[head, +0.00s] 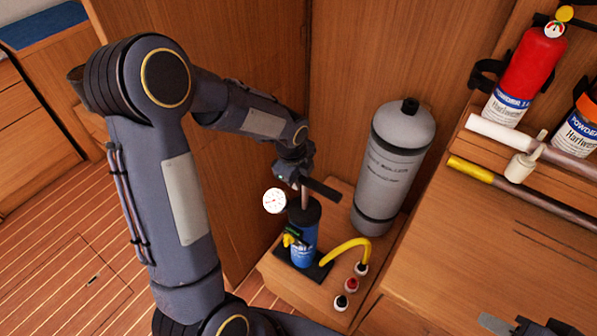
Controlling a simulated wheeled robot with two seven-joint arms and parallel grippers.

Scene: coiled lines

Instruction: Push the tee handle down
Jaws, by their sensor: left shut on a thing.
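A hand pump with a blue body (303,243) and a black top stands upright on a wooden ledge. Its black tee handle (322,189) is raised above the body on a short rod (305,199). My left gripper (299,174) comes down from above and is shut on the tee handle; its fingers are small and partly hidden here. A round white gauge (274,201) is beside the pump's top. A yellow hose (345,248) arcs from its base to the right. My right gripper is not in view.
A grey cylinder (392,165) stands close behind the pump on the right. Several small capped fittings (351,284) are on the ledge in front. A red extinguisher (526,75) and a yellow-ended bar (480,173) are at the right. A wooden wall rises behind the arm.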

